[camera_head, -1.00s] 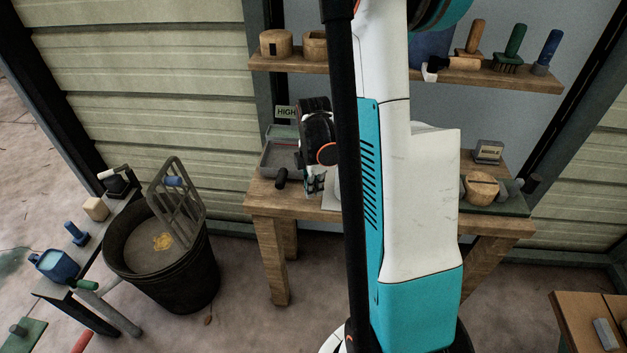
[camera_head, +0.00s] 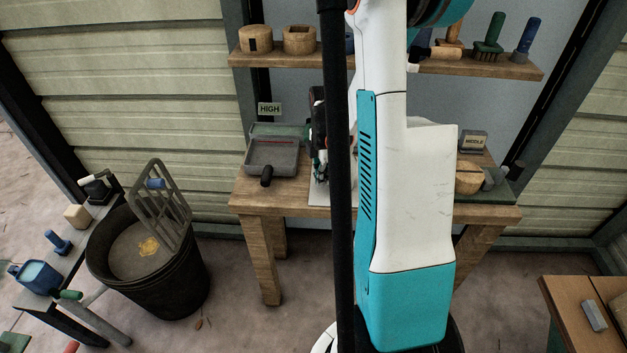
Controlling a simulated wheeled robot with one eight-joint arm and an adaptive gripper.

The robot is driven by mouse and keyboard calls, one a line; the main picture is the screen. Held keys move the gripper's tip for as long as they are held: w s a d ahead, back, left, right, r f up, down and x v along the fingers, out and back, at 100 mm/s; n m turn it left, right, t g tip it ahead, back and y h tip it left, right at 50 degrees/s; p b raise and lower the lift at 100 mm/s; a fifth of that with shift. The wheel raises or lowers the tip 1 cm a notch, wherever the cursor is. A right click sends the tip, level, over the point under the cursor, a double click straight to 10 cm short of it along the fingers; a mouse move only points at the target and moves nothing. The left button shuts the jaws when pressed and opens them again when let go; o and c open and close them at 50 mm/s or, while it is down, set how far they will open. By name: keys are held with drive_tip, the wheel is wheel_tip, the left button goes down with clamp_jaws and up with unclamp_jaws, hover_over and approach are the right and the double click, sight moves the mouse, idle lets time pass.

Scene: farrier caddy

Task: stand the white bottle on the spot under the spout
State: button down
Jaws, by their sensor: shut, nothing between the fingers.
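My gripper (camera_head: 320,172) hangs low over the wooden bench (camera_head: 285,202), just right of a grey tray (camera_head: 272,153). It is shut with nothing visible in it, and is partly hidden by my dark column. A pale flat sheet (camera_head: 318,198) lies on the bench below it. I cannot make out a white bottle; my arm and column hide the middle of the bench. I cannot surely identify the spout or the spot; a dark fitting with a white piece (camera_head: 97,188) stands on the left stand.
A black bucket (camera_head: 183,282) with a grey grate (camera_head: 160,205) stands left of the bench. A wall shelf (camera_head: 480,66) holds wooden holders and brushes. A "HIGH" sign (camera_head: 269,109) is behind the tray.

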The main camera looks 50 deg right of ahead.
drive_tip(key=s+d, duration=0.2)
drive_tip(key=d, duration=0.3)
drive_tip(key=s+d, duration=0.2)
drive_tip(key=d, duration=0.3)
drive_tip(key=s+d, duration=0.2)
drive_tip(key=d, duration=0.4)
drive_tip(key=shift+s+d, duration=0.1)
drive_tip(key=shift+s, duration=0.15)
